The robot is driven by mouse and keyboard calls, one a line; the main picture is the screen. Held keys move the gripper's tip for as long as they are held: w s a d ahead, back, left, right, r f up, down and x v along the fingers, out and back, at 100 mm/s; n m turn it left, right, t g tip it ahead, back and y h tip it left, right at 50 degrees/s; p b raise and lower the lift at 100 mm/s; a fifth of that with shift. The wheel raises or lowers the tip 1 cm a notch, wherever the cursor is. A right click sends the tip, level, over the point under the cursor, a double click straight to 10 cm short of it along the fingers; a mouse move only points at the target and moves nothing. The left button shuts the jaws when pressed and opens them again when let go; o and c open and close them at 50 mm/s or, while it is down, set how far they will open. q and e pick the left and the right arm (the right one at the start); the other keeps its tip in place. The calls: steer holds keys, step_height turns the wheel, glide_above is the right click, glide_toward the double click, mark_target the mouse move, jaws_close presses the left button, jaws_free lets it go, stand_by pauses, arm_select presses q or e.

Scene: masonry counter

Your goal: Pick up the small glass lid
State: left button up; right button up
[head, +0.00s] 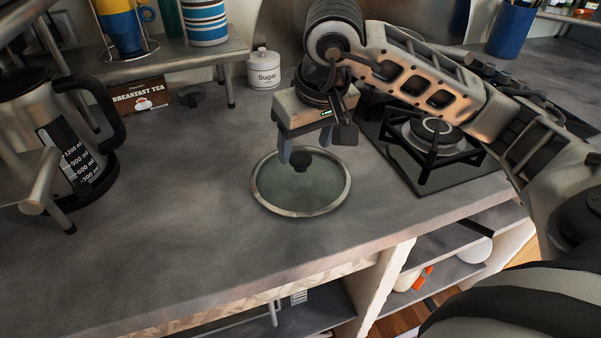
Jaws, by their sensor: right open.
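The glass lid (318,190) lies flat on the grey counter, round with a metal rim and a dark knob (301,159) at its middle. My right gripper (295,156) points down just above the lid, its fingers open near the knob. Whether a finger touches the knob or the lid cannot be told from this angle. My left gripper is not in view.
A gas hob (425,145) is right of the lid. A kettle (48,135) stands at the left, a tea box (140,96) and sugar jar (263,69) at the back. The counter (170,235) left of the lid is clear, and its front edge is near.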

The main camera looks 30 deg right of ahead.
mark_target(301, 157)
steer(key=x, duration=0.3)
steer(key=shift+w+a+f, duration=0.1)
steer(key=shift+w+f, duration=0.05)
steer(key=shift+f, duration=0.05)
jaws_close()
